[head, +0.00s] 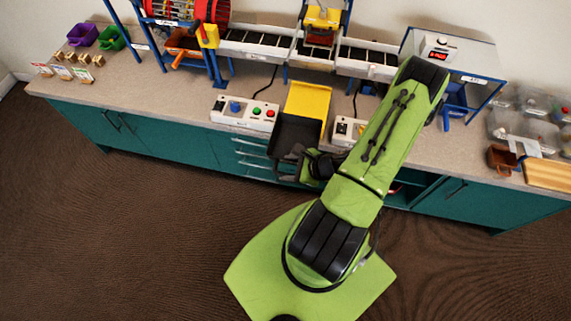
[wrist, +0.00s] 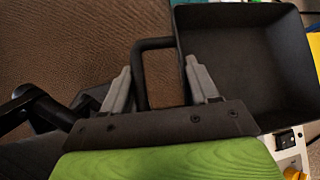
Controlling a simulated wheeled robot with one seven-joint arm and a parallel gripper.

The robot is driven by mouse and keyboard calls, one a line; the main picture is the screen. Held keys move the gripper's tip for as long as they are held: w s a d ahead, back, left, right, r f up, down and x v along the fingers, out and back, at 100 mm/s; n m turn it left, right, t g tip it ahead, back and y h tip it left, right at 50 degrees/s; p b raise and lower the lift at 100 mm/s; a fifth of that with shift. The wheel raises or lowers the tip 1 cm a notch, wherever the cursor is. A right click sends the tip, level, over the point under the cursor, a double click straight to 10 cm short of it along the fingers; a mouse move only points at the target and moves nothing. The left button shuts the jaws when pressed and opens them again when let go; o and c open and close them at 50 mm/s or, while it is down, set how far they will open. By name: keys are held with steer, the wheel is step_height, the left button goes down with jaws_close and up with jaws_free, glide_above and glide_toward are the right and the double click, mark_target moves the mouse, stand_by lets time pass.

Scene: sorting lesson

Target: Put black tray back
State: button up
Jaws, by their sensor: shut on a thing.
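The black tray (head: 297,135) is at the front edge of the counter, directly below the yellow chute (head: 308,99). It is empty in the wrist view (wrist: 250,60), where its looped black handle (wrist: 141,80) points left. My gripper (head: 298,158) is at the handle on the tray's near side. In the wrist view its grey fingers (wrist: 158,66) stand either side of part of the handle, and it is shut on the tray by that handle. The exact finger contact and the tray's underside are hidden.
A button box (head: 245,113) stands just left of the tray, and a switch box (head: 348,130) just right. A conveyor (head: 258,47) runs along the back. Purple (head: 83,34) and green (head: 112,37) bins are at far left. Clear bins (head: 528,132) crowd the right end.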

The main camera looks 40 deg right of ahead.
steer(key=f+b, duration=0.1)
steer(key=b, duration=0.1)
steer(key=d+f+b, duration=0.1)
steer(key=b, duration=0.1)
steer(key=f+b, duration=0.2)
steer(key=shift+w+d+f+b, duration=0.1)
steer(key=shift+w+d+b, duration=0.15)
steer(key=shift+d+b, duration=0.1)
steer(key=shift+b, duration=0.35)
steer(key=b, duration=0.3)
steer(key=shift+w+d, duration=0.35)
steer(key=shift+w, duration=0.05)
